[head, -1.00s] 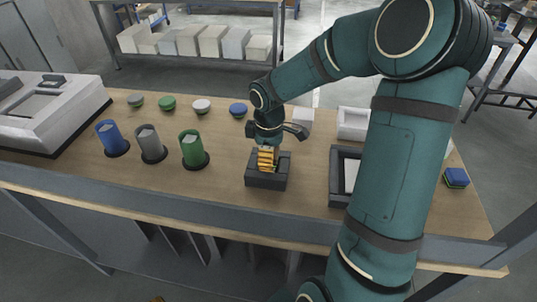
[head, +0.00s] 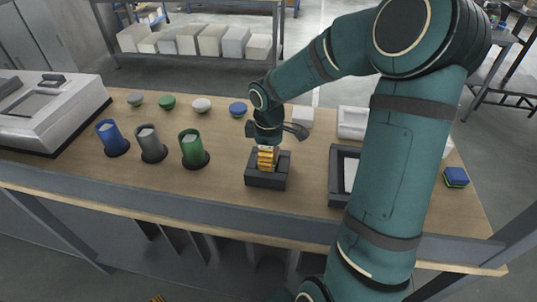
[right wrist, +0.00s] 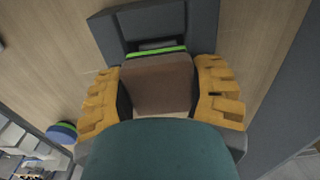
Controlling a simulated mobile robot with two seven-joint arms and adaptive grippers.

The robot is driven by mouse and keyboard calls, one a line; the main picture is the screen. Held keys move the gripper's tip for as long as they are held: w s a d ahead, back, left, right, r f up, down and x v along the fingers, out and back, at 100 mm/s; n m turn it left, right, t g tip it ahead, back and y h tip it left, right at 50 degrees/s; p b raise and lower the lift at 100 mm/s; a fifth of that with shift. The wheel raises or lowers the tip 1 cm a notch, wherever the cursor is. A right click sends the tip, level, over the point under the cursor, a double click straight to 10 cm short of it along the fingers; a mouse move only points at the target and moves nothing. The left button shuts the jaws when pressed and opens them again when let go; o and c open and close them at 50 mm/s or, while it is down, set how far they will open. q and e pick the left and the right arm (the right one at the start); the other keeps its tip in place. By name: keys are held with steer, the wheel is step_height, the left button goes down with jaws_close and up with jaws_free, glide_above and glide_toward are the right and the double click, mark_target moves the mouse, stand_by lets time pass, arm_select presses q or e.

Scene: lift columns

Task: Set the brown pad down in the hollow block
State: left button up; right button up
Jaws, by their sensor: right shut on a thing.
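My right gripper (head: 267,163) points down at the dark grey hollow block (head: 281,183) near the front of the bench. Its yellow fingers are at the block's opening. In the right wrist view, the gripper (right wrist: 160,95) is shut on the brown pad (right wrist: 157,85), with one finger on each side. A bright green strip shows along the pad's far edge. Part of the hollow block (right wrist: 110,35) shows beyond it. The fingers hide the pad in the head view. I cannot tell whether the pad touches the block's floor. My left gripper is not in view.
Blue (head: 110,137), grey (head: 150,144) and green (head: 193,150) cups stand to the left, with several round lids behind them. A dark tray (head: 338,178) stands close to the right. A blue pad (head: 456,177) lies at the right end. The bench's front edge is near.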

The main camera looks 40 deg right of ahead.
steer(key=shift+f, duration=0.55)
stand_by(0.9)
steer(key=o, duration=1.2)
steer(key=shift+o, duration=0.2)
steer(key=shift+r+p, duration=2.1)
steer(key=shift+r, duration=0.5)
steer(key=shift+r+p, duration=0.8)
steer(key=shift+r, duration=0.2)
steer(key=shift+f, duration=0.1)
